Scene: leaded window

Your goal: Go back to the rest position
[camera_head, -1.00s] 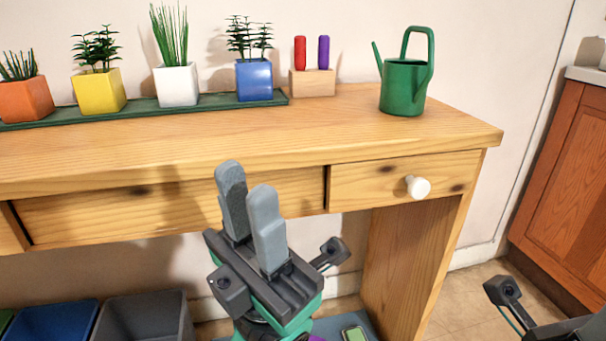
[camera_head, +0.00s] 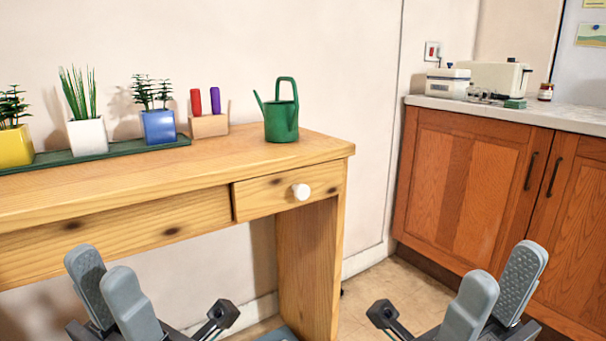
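My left gripper (camera_head: 105,285) is at the lower left, in front of the wooden table. Its two grey fingers point up with a narrow gap between them, and nothing shows in the gap. My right gripper (camera_head: 497,285) is at the lower right, in front of the wooden cabinet. Its two fingers are apart and empty. Neither gripper touches anything in view. The lower parts of both are cut off by the picture's bottom edge.
The wooden table (camera_head: 150,198) holds potted plants on a green tray (camera_head: 110,148), a wooden block (camera_head: 208,126) with red and purple sticks, and a green watering can (camera_head: 281,121). Its drawer (camera_head: 265,196) is shut. A cabinet (camera_head: 470,190) stands right. Floor between is clear.

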